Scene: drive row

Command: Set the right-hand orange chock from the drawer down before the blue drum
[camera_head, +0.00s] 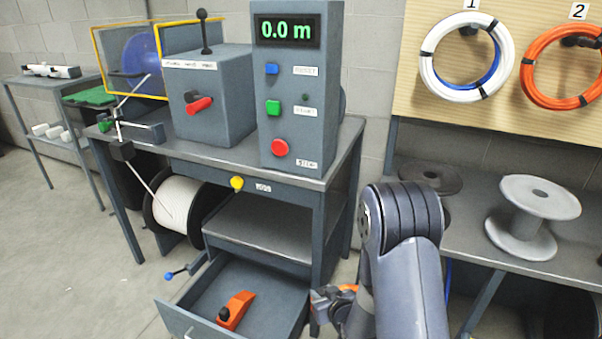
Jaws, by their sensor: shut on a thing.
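The open drawer (283,312) under the grey bench holds one orange chock (238,306) with a black knob, lying towards its left side. My gripper (334,298) is just right of the drawer, partly hidden by my own arm. It is shut on a second orange chock (347,288), of which only small orange parts show. A blue drum (138,54) stands at the back left, behind a yellow-framed clear guard. The floor in front of that drum is hidden by the bench and its equipment.
A black-flanged reel of white cable (178,204) sits under the bench at left. A control box (297,88) reading 0.0 m stands on the bench. A table with empty spools (530,215) is at right. Open floor (70,260) lies at left.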

